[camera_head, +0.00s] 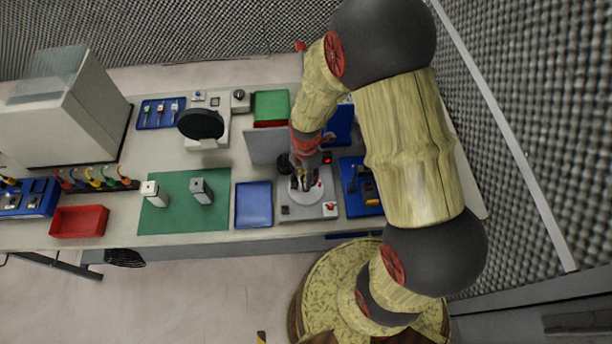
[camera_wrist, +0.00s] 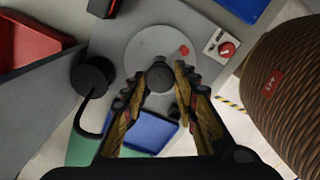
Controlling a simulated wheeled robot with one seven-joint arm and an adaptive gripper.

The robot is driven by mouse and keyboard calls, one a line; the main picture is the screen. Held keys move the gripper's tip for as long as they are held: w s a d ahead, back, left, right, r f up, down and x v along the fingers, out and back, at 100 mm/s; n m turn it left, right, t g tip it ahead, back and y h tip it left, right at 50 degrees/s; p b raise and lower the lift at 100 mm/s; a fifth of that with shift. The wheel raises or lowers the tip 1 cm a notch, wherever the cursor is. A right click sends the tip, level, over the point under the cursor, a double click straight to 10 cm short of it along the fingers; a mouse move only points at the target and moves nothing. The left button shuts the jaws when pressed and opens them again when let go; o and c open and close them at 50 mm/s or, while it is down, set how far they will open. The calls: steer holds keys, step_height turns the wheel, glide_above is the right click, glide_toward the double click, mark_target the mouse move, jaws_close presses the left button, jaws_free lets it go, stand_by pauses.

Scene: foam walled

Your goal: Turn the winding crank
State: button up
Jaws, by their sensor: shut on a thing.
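The winding crank shows in the wrist view as a pale grey disc (camera_wrist: 150,42) with a red dot near its edge and a dark round knob (camera_wrist: 160,78). In the head view the disc (camera_head: 313,196) sits on a grey station plate, partly covered by my gripper (camera_head: 304,184). My gripper points down over the disc. In the wrist view its two fingers (camera_wrist: 168,76) stand on either side of the knob and are shut on it. The exact contact at the fingertips is partly hidden.
A black spool (camera_wrist: 92,77) with a dark cable stands beside the disc. A red knob on a white plate (camera_wrist: 226,47) is on its other side. A blue tray (camera_head: 253,204) and a green mat (camera_head: 170,215) lie left. A grey upright panel (camera_head: 264,147) stands behind.

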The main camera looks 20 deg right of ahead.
steer(key=shift+n, duration=1.1)
steer(key=shift+n, duration=0.5)
steer(key=o, duration=1.2)
steer(key=shift+c, duration=0.2)
step_height(320, 180, up, 12)
